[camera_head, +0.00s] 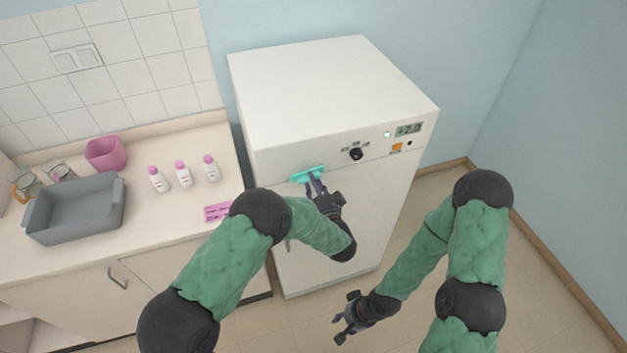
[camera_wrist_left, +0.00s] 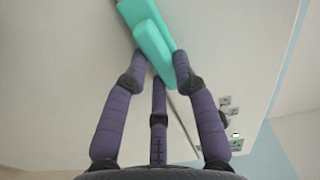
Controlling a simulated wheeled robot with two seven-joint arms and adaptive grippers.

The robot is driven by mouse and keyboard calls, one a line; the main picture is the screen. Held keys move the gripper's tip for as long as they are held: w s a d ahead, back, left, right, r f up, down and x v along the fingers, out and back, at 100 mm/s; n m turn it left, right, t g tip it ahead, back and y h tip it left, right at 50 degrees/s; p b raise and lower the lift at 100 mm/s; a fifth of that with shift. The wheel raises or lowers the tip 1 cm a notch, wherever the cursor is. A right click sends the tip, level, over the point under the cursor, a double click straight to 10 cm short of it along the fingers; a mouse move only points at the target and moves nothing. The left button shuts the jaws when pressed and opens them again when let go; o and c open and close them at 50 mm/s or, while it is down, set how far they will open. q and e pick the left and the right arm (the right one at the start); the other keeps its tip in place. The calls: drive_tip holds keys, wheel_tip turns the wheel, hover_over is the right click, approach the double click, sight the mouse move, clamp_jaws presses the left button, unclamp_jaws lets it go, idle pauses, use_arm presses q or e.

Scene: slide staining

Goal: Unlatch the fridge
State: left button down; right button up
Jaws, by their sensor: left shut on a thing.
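The white fridge (camera_head: 340,225) stands against the blue wall, with its door facing me and its front seam closed as far as I can see. A teal latch handle (camera_head: 307,173) sits on the upper left of its front. My left gripper (camera_head: 313,181) is at this latch. In the left wrist view the teal latch (camera_wrist_left: 152,45) lies between the fingers of my left gripper (camera_wrist_left: 156,70), which are shut on it. My right gripper (camera_head: 347,318) hangs low in front of the fridge, away from it; its finger opening is too small to judge.
A control panel with a black knob (camera_head: 356,154) and a display (camera_head: 409,129) is on the fridge's upper front. The counter (camera_head: 140,212) at left holds a grey tub (camera_head: 75,222), a pink container (camera_head: 105,153) and several white bottles. Floor is free right of the fridge.

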use_arm(q)
drive_tip(key=shift+m, duration=0.6)
drive_tip(key=c, duration=1)
unclamp_jaws()
drive_tip(key=shift+f, duration=0.1)
drive_tip(key=shift+v, duration=3.75)
